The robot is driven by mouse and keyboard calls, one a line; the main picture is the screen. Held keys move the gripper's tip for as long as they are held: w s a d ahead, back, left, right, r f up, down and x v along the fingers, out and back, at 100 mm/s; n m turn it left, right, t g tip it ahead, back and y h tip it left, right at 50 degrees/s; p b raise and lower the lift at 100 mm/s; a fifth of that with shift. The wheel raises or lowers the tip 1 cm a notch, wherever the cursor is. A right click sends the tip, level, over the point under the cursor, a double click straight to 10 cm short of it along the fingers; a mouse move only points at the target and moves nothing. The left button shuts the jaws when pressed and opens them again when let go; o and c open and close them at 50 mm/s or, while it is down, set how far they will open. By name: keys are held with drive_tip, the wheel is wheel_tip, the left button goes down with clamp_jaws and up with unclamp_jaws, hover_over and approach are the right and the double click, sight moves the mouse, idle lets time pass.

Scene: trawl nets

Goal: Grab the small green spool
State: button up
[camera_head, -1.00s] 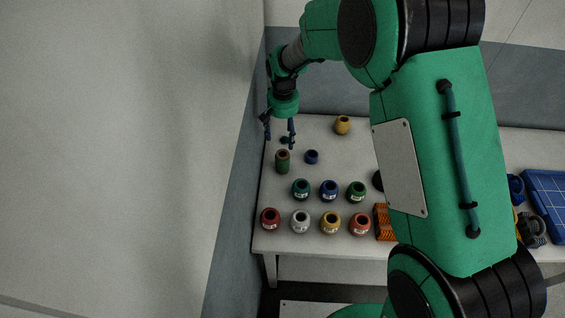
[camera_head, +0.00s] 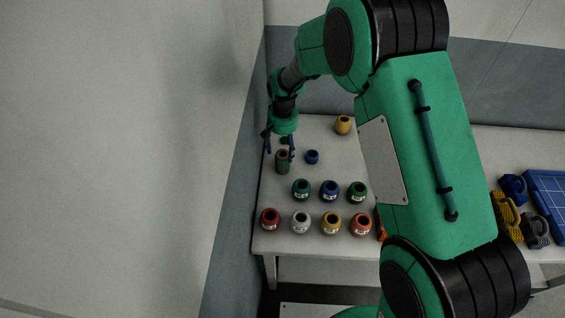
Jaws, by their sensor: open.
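A small dark green spool (camera_head: 284,141) appears to lie at the back left of the table, partly hidden by my gripper and close behind a taller green cylinder with a brown top (camera_head: 282,166). My gripper (camera_head: 279,151) points down with its fingers apart and empty, one on each side of the small spool in the picture. The fingertips overlap the tall cylinder's upper part in view; I cannot tell whether they touch it. Larger labelled spools, a teal one (camera_head: 301,190) and a green one (camera_head: 357,193), stand nearer the front.
A small blue spool (camera_head: 312,157) stands right of the tall cylinder. A yellow jar-like spool (camera_head: 343,125) is at the back. Several labelled spools, including a red one (camera_head: 270,219), line the front. The wall is close on the left. A blue tray (camera_head: 547,190) lies far right.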

drive_tip(key=shift+s+f+b, duration=0.15)
drive_tip(key=shift+f+b, duration=0.6)
drive_tip(key=shift+f, duration=1.85)
drive_tip(key=c, duration=1.3)
drive_tip(key=shift+r, duration=0.15)
drive_tip(key=shift+c, duration=0.2)
wheel_tip(320, 180, up, 10)
drive_tip(key=p, duration=0.2)
